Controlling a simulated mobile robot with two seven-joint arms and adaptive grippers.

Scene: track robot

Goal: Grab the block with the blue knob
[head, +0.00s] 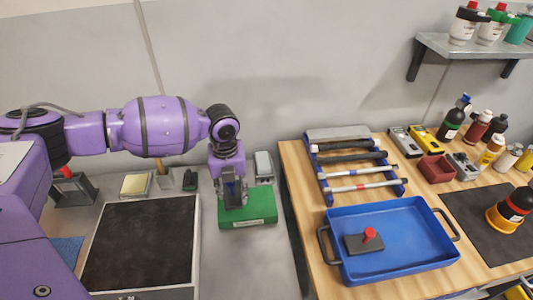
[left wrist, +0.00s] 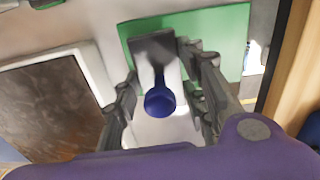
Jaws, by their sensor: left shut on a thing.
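The block with the blue knob (left wrist: 159,101) shows in the left wrist view as a dark grey block with a round blue knob facing the camera. My left gripper (left wrist: 163,85) has one finger on each side of it and is shut on it. In the head view my left gripper (head: 234,192) points down over a green pad (head: 248,213), and the block is mostly hidden behind the fingers there. I cannot tell whether the block touches the green pad. My right gripper is not in view.
A similar block with a red knob (head: 365,241) lies in a blue tray (head: 420,262) on the wooden table. A dark panel with a pale frame (head: 103,222) is left of the gripper. A blue rack with tools (head: 327,187) stands behind the tray. Several bottles stand at the right.

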